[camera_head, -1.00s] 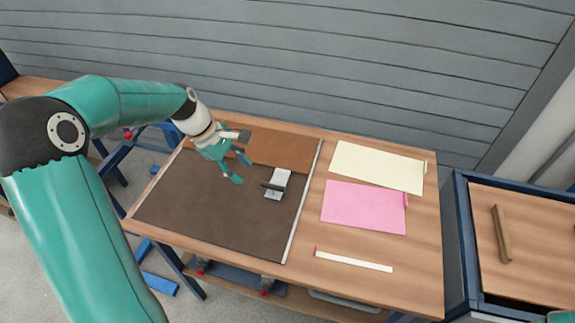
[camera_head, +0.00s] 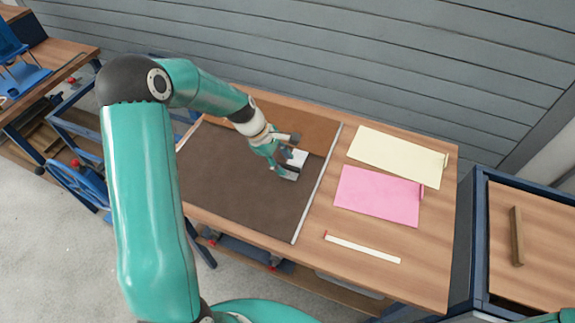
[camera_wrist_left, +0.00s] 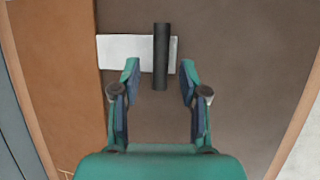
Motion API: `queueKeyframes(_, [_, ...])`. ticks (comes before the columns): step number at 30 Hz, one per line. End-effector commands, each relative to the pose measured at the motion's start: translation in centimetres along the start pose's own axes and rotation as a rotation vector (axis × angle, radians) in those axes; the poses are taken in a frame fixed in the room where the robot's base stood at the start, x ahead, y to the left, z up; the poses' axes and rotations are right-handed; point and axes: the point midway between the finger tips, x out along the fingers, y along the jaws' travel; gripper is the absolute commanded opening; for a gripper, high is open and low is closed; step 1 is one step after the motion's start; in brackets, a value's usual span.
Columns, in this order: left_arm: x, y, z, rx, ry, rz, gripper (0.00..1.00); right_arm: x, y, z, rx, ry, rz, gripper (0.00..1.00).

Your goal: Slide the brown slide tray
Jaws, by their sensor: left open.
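The brown slide tray (camera_head: 235,190) is a flat dark brown panel on the left part of the wooden table. A white plate (camera_head: 301,157) with a dark bar handle sits near its far right part. My left gripper (camera_head: 286,157) is open over the plate and partly hides the handle. In the left wrist view, the dark handle (camera_wrist_left: 161,45) stands out from the white plate (camera_wrist_left: 120,52), and its near end lies between the open fingertips of the left gripper (camera_wrist_left: 159,75). I cannot tell whether they touch. My right gripper is out of view.
An orange-brown strip (camera_head: 310,125) lies behind the tray, and a pale rail (camera_head: 318,185) runs along its right side. Cream (camera_head: 395,155) and pink (camera_head: 378,197) sheets and a white strip (camera_head: 362,249) lie to the right. A blue-framed table (camera_head: 530,240) stands at the right.

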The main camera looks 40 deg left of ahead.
Motion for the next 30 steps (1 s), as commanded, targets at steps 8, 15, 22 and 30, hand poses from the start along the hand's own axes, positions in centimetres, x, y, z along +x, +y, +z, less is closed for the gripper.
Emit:
queueKeyframes(8, [2.9, 0.0, 0.0, -0.001, 0.000, 0.000, 0.44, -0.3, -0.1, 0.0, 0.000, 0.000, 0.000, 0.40])
queueKeyframes(15, [3.1, 0.0, -0.1, -0.002, 0.001, 0.001, 0.44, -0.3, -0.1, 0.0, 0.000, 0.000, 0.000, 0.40])
queueKeyframes(22, [3.1, -0.1, -0.1, -0.002, 0.001, 0.001, 0.20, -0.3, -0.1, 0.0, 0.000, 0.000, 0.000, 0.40])
queueKeyframes(30, [3.0, 0.0, -0.2, -0.003, 0.001, 0.003, 0.00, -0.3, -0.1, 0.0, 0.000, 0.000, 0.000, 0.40])
